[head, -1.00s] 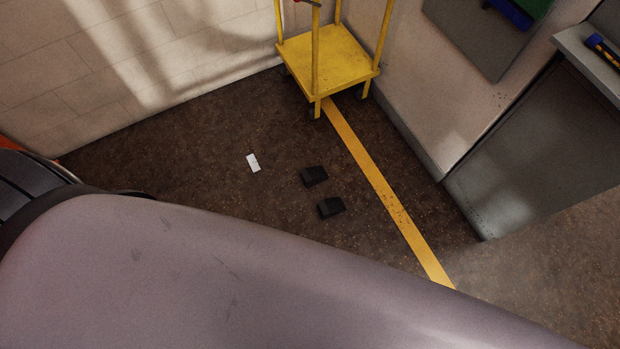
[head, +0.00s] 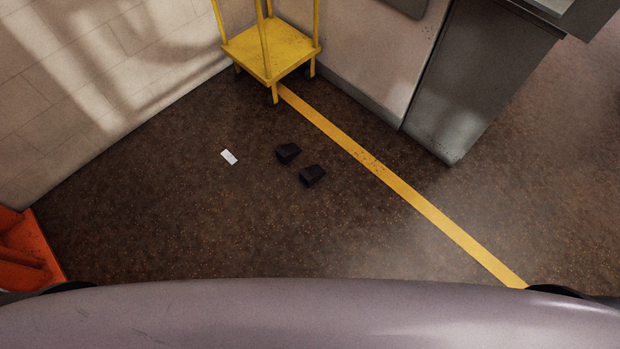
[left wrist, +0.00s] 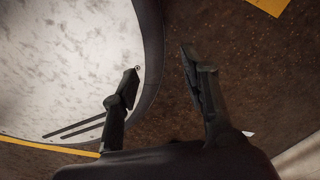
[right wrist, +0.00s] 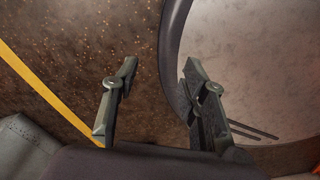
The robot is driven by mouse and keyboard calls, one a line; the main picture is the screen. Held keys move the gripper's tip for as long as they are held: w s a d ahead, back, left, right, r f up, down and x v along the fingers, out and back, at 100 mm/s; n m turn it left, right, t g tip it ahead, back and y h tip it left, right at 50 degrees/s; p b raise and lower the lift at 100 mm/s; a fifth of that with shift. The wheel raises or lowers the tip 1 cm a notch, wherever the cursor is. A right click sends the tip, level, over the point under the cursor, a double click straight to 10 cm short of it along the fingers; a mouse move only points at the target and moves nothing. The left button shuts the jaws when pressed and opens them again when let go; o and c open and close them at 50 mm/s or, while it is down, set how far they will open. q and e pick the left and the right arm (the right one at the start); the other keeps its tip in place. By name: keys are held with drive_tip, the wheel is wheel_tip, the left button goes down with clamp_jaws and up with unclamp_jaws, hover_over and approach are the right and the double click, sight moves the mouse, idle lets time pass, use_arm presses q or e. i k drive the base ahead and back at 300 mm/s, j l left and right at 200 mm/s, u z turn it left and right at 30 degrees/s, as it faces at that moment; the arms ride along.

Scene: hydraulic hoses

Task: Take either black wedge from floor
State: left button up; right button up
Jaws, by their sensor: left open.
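Two black wedges lie close together on the dark brown floor in the head view. One wedge (head: 288,152) is a little farther back and to the left, and the other wedge (head: 312,175) is nearer and to the right. My left gripper (left wrist: 160,62) shows in the left wrist view with its fingers apart and nothing between them. My right gripper (right wrist: 160,75) shows in the right wrist view, also with its fingers apart and empty. Neither gripper shows in the head view, and I see no wedge in either wrist view.
A yellow cart (head: 270,50) stands at the back by the wall. A yellow floor stripe (head: 400,190) runs right of the wedges. A white card (head: 229,157) lies left of them. A grey cabinet (head: 480,80) stands right, an orange object (head: 25,250) left.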

sight(309, 176)
drive_tip(key=z, duration=0.4)
drive_tip(key=i+j+z, duration=0.1)
drive_tip(key=j+z, duration=0.25)
drive_tip(key=z, duration=0.15)
drive_tip(key=j+z, duration=0.75)
drive_tip(key=z, duration=0.2)
drive_tip(key=j+z, duration=0.45)
drive_tip(key=l, duration=0.1)
